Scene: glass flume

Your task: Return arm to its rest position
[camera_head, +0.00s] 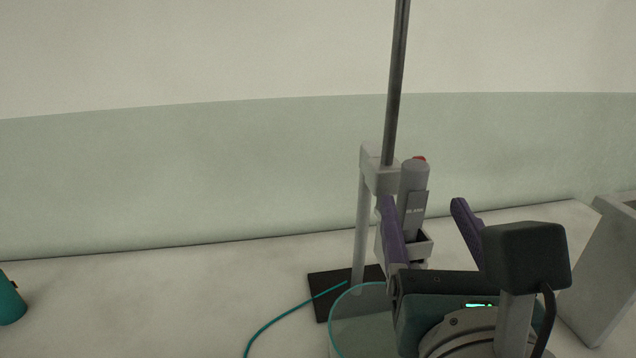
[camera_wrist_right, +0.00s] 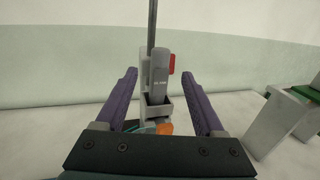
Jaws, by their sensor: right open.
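My right gripper (camera_head: 424,222) is open, its two purple fingers spread apart. In the head view it is in front of a grey stand (camera_head: 361,225) with a tall dark rod (camera_head: 397,80). A grey cylindrical device (camera_head: 413,185) with a red part stands upright in a small grey holder (camera_head: 420,245) at the stand. In the right wrist view, the device (camera_wrist_right: 160,75) and the holder (camera_wrist_right: 157,112) show between and beyond the fingers (camera_wrist_right: 166,100); I see no finger closed on them. My left gripper is not in view.
A black base plate (camera_head: 318,284), a teal cable (camera_head: 285,314) and a round glass rim (camera_head: 340,310) lie by my right arm. A grey block-like structure (camera_head: 600,275) stands at the right. A teal object (camera_head: 9,300) is at the far left. The left-centre surface is clear.

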